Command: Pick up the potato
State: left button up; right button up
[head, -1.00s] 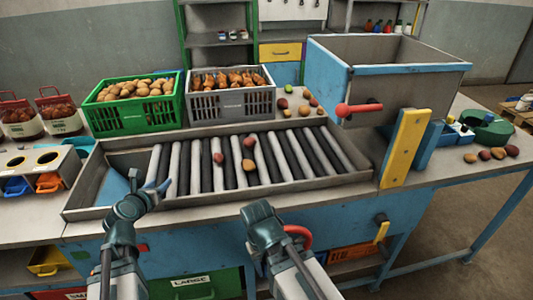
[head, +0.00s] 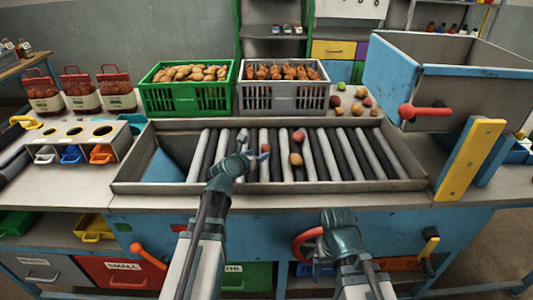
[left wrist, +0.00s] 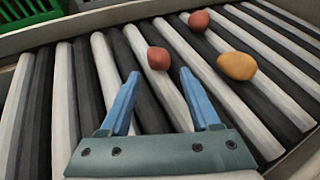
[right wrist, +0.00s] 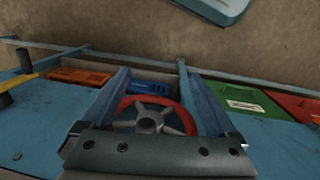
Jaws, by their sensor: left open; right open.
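Three potatoes lie on the roller conveyor (head: 335,155): a reddish one (head: 266,147), a second reddish one (head: 298,136) and an orange-yellow one (head: 296,159). My left gripper (head: 257,153) is open and empty over the rollers, close to the first reddish potato. In the left wrist view that potato (left wrist: 158,58) sits just beyond the open fingertips (left wrist: 160,80), in line with the gap. The second reddish potato (left wrist: 199,21) and the orange-yellow one (left wrist: 237,66) lie to the right. My right gripper (right wrist: 154,76) is open in front of the bench, by a red handwheel (right wrist: 150,112).
A blue-edged metal hopper (head: 465,95) and a yellow post (head: 468,160) stand at the right. A raised metal rim (head: 150,188) borders the conveyor.

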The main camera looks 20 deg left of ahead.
aim_at(264, 150)
pick_arm(q)
jog(key=shift+x, duration=0.85)
jog(key=shift+w+a+f, duration=0.1)
jog(key=b+x, duration=0.2)
jog(key=x, duration=0.3)
jog(key=shift+f, duration=0.1)
grip_shut()
